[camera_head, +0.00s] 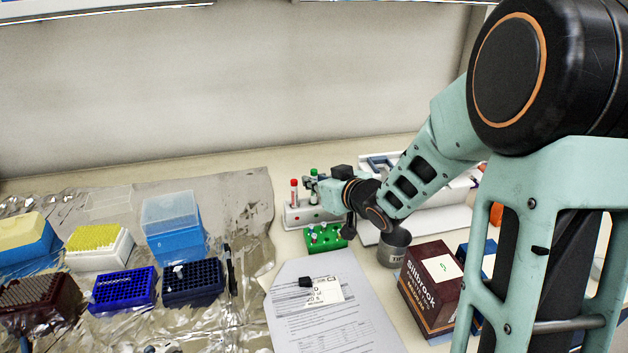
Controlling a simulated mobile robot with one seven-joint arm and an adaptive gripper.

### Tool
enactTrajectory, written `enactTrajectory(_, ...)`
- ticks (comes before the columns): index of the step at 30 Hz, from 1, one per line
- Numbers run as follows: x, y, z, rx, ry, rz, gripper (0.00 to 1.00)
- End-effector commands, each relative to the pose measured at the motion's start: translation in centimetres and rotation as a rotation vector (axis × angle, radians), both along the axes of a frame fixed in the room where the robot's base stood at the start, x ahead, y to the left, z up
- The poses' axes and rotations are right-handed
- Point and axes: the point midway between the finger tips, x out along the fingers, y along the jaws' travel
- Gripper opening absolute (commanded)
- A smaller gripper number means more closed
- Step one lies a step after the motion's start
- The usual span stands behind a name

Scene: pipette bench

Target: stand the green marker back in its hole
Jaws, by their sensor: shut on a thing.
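The green marker (314,173) stands upright over the right part of a white holder block (296,219), its green top showing above my gripper. My gripper (309,183) reaches in from the right and is shut on the marker. The marker's lower end is too small and partly hidden to tell whether it sits in a hole or hovers above one. A red-capped marker (294,188) stands upright in the same block, just left of my gripper.
A green rack (319,246) with small tubes stands in front of the block. A grey metal cup (394,249), a dark red box (431,285) and a paper sheet (335,325) lie nearer. Tip boxes stand on foil at left, including a blue one (174,241).

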Motion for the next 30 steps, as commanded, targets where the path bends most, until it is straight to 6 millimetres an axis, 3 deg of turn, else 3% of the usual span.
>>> enactTrajectory(8, 0.0, 0.0, -0.2, 0.0, 0.0, 0.0, 0.0)
enactTrajectory(9, 0.0, 0.0, -0.2, 0.0, 0.0, 0.0, 0.12)
enactTrajectory(14, 0.0, 0.0, -0.2, 0.0, 0.0, 0.0, 0.3)
enactTrajectory(24, -0.1, -0.1, -0.1, 0.0, 0.0, -0.001, 0.31)
enactTrajectory(30, -1.7, -1.1, 0.8, -0.002, -0.002, -0.001, 0.31)
